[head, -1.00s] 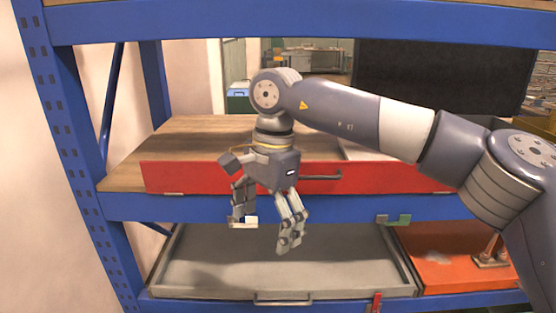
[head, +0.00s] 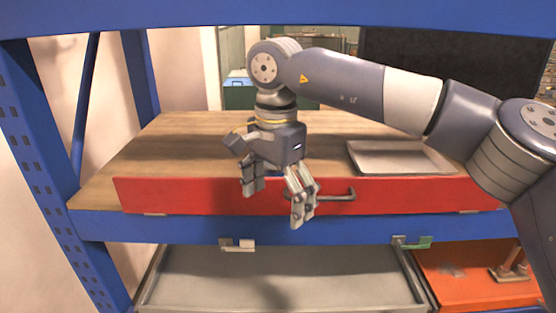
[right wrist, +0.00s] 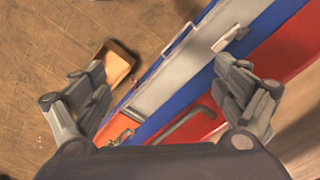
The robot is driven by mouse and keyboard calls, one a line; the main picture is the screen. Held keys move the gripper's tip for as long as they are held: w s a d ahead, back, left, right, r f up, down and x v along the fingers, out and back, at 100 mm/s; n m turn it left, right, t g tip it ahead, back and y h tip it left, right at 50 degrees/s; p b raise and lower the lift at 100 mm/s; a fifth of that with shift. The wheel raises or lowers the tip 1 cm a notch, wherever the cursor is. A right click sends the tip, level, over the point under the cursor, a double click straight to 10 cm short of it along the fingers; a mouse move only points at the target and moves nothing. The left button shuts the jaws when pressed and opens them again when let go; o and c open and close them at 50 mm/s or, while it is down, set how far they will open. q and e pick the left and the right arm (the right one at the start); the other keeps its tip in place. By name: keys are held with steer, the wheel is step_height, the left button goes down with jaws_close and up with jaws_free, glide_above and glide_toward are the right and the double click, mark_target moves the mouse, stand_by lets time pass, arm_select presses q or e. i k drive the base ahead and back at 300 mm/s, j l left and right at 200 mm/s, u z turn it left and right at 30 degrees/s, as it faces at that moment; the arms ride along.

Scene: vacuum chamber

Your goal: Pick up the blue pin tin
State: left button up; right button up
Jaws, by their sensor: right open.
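My right gripper (head: 277,205) hangs fingers down in front of the red drawer front (head: 205,196), close to its handle (head: 335,194). Its fingers are spread and nothing is between them. In the right wrist view the gripper (right wrist: 165,100) is also open, with the red drawer front (right wrist: 275,50) and the blue beam between and beyond its fingers. A small patch of blue (head: 275,173) shows between the fingers at the drawer's top edge. I cannot tell whether it is the blue pin tin. No tin shows clearly in either view. My left gripper is not in view.
A wooden surface (head: 200,145) lies behind the red front, with a shallow metal tray (head: 400,158) at right. Blue rack beams (head: 180,226) run above and below. A grey drawer (head: 200,280) and an orange drawer (head: 470,292) are below. An open box (right wrist: 118,66) is on the floor.

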mark_target(270, 170)
steer(key=i, duration=0.95)
